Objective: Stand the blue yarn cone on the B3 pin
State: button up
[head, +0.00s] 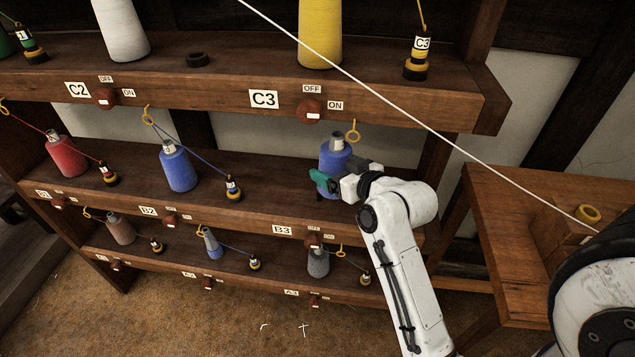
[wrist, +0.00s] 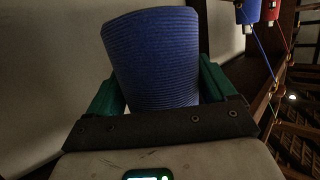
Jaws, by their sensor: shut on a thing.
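The blue yarn cone (head: 334,153) with a grey tip stands about upright at the B3 place of the middle shelf in the head view. My gripper (head: 326,182) is shut on its lower part from the front right. In the wrist view the blue cone (wrist: 152,58) sits between the green fingers of my gripper (wrist: 160,88). The B3 label (head: 281,230) is on the shelf edge below. The B3 pin is hidden, and I cannot tell whether the cone's base touches the shelf.
A yellow guide ring (head: 353,131) hangs just right of the cone's tip. Another blue cone (head: 178,168) stands at B2. The C3 shelf with a yellow cone (head: 320,34) is above. A white rope (head: 400,117) crosses in front. A wooden table (head: 520,220) stands right.

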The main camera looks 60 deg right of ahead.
jog(key=w+d+f, duration=0.1)
jog(key=w+f, duration=0.1)
jog(key=w+d+f, duration=0.1)
jog(key=w+f, duration=0.1)
jog(key=w+d+f, duration=0.1)
jog(key=f, duration=0.1)
jog(key=shift+w+d+f, duration=0.1)
jog(key=shift+w+f, duration=0.25)
jog(key=shift+w, duration=0.05)
jog(key=shift+f, duration=1.5)
jog(key=shift+f, duration=0.1)
jog(key=o, duration=1.1)
jog(key=shift+f, duration=0.1)
